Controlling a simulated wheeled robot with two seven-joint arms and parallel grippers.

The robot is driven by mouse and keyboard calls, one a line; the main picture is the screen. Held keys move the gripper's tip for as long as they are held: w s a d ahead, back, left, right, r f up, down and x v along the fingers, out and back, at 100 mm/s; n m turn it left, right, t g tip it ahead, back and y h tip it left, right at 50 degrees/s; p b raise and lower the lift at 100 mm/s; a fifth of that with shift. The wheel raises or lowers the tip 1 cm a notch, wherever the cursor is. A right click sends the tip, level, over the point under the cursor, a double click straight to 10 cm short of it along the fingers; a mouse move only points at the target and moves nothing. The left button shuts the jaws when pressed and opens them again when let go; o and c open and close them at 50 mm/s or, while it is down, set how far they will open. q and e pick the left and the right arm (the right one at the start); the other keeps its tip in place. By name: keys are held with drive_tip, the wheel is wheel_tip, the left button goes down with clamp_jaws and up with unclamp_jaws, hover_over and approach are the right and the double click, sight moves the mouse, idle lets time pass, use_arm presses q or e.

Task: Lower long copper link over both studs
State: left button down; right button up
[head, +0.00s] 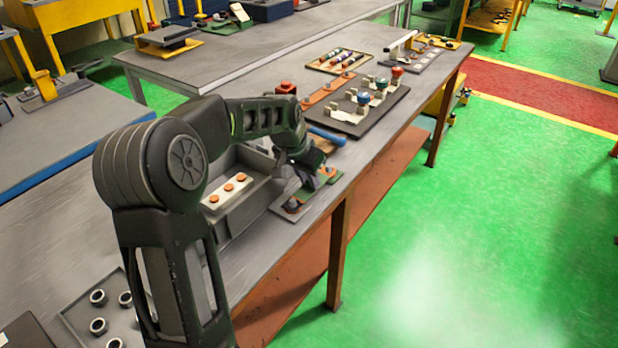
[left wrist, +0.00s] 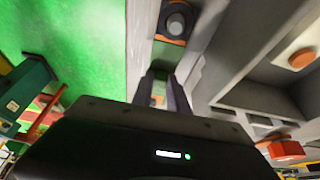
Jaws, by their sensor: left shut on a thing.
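My left gripper (head: 308,184) is low over a small grey plate at the table's front edge. In the left wrist view its fingers (left wrist: 162,92) are close together on the long copper link, of which only a small orange-brown bit (left wrist: 158,99) shows. The rest of the link is hidden. One grey stud (left wrist: 176,24), with an orange collar at its base, stands ahead of the fingertips, apart from them. A stud also shows on the plate in the head view (head: 292,204). The second stud cannot be made out. My right gripper is not in view.
A grey bin with a pale strip of orange discs (head: 229,189) stands close left of the gripper. Behind are a blue-handled tool (head: 327,136) and a dark board (head: 352,123) with coloured knobs. A tray of rings (head: 75,315) lies front left. Green floor lies beyond the table edge.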

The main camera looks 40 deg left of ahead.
sight(309, 188)
use_arm(q)
drive_tip(key=shift+f, duration=0.15)
drive_tip(key=c, duration=1.2)
unclamp_jaws()
wheel_tip(309, 188, up, 7)
drive_tip(key=p, duration=0.4)
drive_tip(key=shift+p, duration=0.35)
